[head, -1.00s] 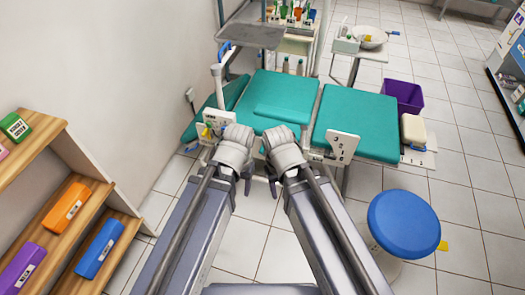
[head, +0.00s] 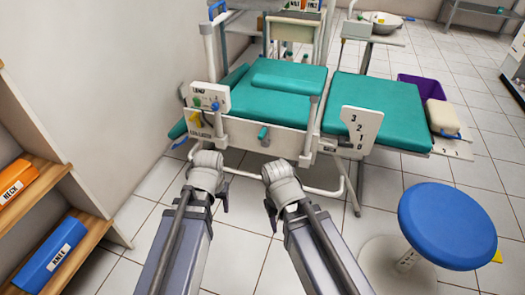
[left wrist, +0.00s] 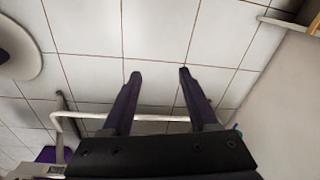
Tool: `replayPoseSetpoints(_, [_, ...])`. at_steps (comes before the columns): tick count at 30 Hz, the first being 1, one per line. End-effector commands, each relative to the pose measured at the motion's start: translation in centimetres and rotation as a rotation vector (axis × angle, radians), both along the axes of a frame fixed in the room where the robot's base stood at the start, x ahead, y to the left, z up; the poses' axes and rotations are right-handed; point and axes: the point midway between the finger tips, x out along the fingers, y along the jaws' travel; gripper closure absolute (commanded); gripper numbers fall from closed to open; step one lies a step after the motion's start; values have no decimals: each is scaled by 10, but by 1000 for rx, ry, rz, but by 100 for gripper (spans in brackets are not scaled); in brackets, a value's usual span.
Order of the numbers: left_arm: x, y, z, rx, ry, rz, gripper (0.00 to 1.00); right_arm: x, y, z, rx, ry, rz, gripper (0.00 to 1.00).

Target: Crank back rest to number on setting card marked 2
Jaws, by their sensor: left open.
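The reclining chair has teal cushions (head: 268,104) and a raised teal back section (head: 290,75). A white plate (head: 360,130) on its near side bears the numbers 3, 2, 1, 0 from top to bottom. A small teal handle (head: 263,133) sticks out of the white side frame. A white box (head: 210,97) at the left has coloured knobs and small labels I cannot read. My left gripper (head: 223,200) is low in front of the chair, apart from it; its empty, open fingers show in the left wrist view (left wrist: 160,73). My right gripper (head: 268,212) is beside it, its fingers mostly hidden.
A blue round stool (head: 446,222) stands at the right. A wooden shelf (head: 75,235) with orange and blue boxes is at the left by the wall. A purple bin (head: 425,91) and a side table (head: 370,34) with a bowl are behind. Tiled floor is clear before the chair.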

Motion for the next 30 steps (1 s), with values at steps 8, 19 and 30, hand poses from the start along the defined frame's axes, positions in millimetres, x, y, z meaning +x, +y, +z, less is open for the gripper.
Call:
replayPoseSetpoints(8, [60,18,-88,86,-192,-14,40,0,0,-98,-1,-1,0,50])
replayPoseSetpoints(19, [219,-54,-26,361,-835,-380,40,0,0,-127,0,-2,0,50])
replayPoseSetpoints(30, [255,-142,33,435,-1142,-651,40,0,0,-127,0,-2,0,50])
